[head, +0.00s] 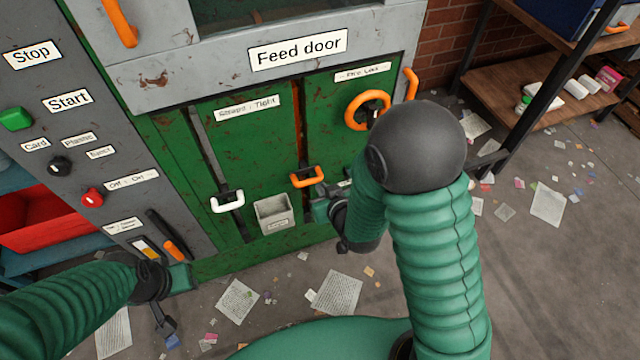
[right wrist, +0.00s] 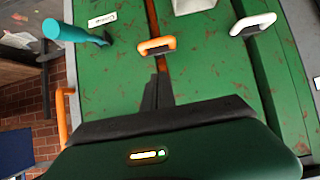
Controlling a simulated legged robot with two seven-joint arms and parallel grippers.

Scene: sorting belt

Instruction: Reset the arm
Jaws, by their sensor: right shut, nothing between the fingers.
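My right arm bends down from the elbow in the head view. Its gripper (head: 318,193) is in front of the green machine front, close to an orange slider handle (head: 307,177). In the right wrist view the right fingers (right wrist: 156,92) are together with nothing between them. They point at the orange handle (right wrist: 155,45), with a visible gap. My left gripper (head: 166,328) hangs low at the left, below the grey control panel (head: 75,130). Its fingers are small and dark, and I cannot tell whether they are open.
A white slider handle (head: 227,201), a small grey box (head: 274,213) and an orange wheel (head: 367,110) are on the machine. A teal-handled lever (right wrist: 70,31) shows in the wrist view. A shelf (head: 540,88) stands at right. Papers litter the floor.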

